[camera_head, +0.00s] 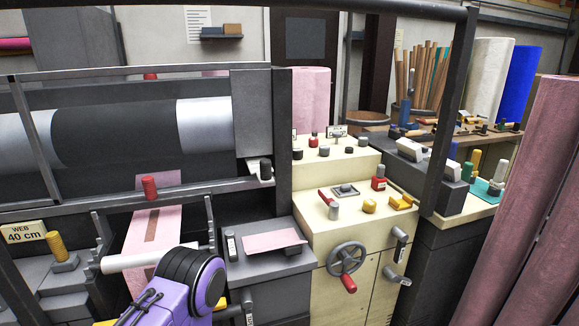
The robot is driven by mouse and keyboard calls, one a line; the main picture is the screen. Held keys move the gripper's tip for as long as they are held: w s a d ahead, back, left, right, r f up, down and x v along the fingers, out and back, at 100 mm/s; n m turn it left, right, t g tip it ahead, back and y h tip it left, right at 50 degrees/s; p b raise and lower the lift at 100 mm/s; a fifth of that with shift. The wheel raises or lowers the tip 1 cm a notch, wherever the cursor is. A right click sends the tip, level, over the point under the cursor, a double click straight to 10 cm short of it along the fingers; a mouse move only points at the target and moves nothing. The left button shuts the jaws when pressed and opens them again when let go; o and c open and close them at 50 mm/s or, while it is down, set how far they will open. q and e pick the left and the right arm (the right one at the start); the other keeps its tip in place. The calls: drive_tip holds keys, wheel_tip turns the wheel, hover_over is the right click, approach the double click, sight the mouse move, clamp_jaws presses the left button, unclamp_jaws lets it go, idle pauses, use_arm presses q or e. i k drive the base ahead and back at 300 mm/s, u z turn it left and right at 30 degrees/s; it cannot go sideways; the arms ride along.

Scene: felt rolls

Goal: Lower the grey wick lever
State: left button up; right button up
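Several grey parts show on the cream control cabinet (310,228), and I cannot tell for certain which is the wick lever. A short grey upright knob (334,211) stands on its lower top face. Two dark grey handles, an upper one (400,238) and a lower one (397,278), stick out from its right front. A purple arm link of mine with a black round joint shows at the bottom left, in front of the rollers. Neither of my grippers can be seen.
A grey handwheel (346,259) with a red grip juts from the cabinet front. A dark upright post (447,110) stands to its right. Pink felt rolls (530,200) fill the right edge. The large roller machine (120,130) takes up the left.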

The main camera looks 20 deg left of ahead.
sight(388, 273)
drive_tip(key=z, duration=0.05)
drive_tip(key=k, duration=0.3)
drive_tip(key=z, duration=1.05)
drive_tip(key=i, duration=0.85)
drive_tip(key=u, duration=0.25)
